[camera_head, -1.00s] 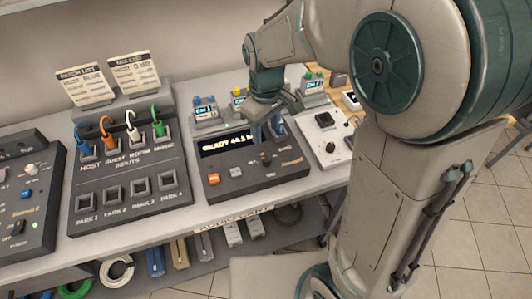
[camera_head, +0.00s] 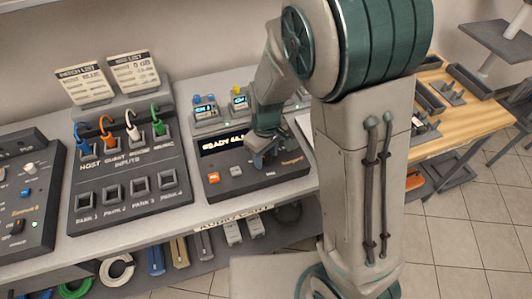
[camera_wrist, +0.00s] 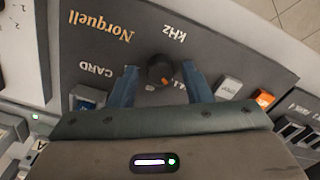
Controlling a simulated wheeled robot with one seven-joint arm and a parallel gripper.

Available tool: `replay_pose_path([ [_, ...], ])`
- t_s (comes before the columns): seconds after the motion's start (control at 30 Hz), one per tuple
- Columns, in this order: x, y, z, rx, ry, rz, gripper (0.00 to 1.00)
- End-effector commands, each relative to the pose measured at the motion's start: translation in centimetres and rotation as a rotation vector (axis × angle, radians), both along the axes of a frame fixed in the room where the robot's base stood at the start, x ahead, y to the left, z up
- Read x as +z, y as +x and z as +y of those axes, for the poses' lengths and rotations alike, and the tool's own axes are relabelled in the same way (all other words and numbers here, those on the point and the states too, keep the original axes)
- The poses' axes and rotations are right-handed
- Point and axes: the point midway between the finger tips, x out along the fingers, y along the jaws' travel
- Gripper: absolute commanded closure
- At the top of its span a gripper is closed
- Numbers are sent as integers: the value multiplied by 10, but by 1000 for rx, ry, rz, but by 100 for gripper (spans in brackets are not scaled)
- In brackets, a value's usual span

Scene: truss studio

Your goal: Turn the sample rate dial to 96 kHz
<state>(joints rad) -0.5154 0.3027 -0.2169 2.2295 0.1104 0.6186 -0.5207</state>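The dark round dial (camera_wrist: 159,68) sits on the grey recorder panel beside the "kHz" lettering. A small orange mark shows on its lower right edge in the wrist view. My gripper (camera_wrist: 160,82) is open, with one blue finger on each side of the dial and a small gap on both sides. In the head view my gripper (camera_head: 262,158) is over the recorder (camera_head: 235,182) and hides the dial. The recorder's display (camera_head: 222,143) reads "READY 44." with the rest covered by my arm.
An orange button (camera_head: 213,177) and a pale button (camera_head: 236,170) are on the recorder's front, left of my gripper. The patch panel (camera_head: 128,173) with coloured cables stands to the left. Small units with lit screens (camera_head: 205,110) stand behind the recorder.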

Motion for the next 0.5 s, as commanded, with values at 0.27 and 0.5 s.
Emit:
replay_pose_path([
  [0.27, 0, 0, 0, 0, 0, 0, 98],
  [0.5, 1, 0, 0, -38, 0, 0, 98],
])
